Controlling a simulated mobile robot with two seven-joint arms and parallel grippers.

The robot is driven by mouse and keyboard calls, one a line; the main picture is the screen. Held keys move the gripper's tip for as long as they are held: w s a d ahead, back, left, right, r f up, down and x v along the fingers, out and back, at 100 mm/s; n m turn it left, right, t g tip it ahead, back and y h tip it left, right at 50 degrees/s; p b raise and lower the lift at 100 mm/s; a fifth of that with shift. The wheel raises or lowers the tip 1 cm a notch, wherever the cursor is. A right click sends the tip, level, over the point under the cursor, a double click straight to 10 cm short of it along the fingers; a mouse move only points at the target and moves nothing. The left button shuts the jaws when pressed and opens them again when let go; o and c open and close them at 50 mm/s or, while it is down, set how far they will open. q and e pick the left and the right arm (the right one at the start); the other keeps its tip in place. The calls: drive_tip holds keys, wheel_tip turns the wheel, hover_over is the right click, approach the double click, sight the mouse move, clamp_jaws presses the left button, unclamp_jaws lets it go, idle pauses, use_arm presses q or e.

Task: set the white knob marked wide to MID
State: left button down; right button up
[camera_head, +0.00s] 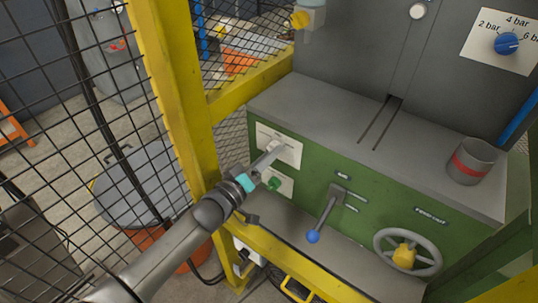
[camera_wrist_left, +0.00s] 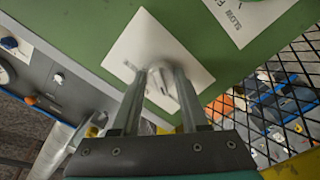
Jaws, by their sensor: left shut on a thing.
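The white knob (camera_wrist_left: 160,80) sits on a white plate (camera_wrist_left: 146,42) on the green machine front. In the head view the plate (camera_head: 291,153) is at the upper left of the green front, and the gripper largely hides the knob. My left gripper (camera_head: 273,149) reaches in from the lower left and is shut on the white knob. In the left wrist view its two fingers (camera_wrist_left: 160,82) stand on either side of the knob. The plate's markings and the knob's setting cannot be read. My right gripper is not in view.
A green knob (camera_head: 274,183) on a second plate is just below. A lever with a blue ball (camera_head: 313,236) and a handwheel (camera_head: 407,252) are to the right. A grey cup (camera_head: 472,161) stands on top.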

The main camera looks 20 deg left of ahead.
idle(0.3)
use_arm(q)
drive_tip(key=m+p, duration=0.3)
drive_tip(key=m, duration=0.8)
drive_tip(key=shift+a+m, duration=0.15)
drive_tip(key=shift+m, duration=0.15)
idle(0.3)
drive_tip(key=shift+c, duration=2.1)
unclamp_jaws()
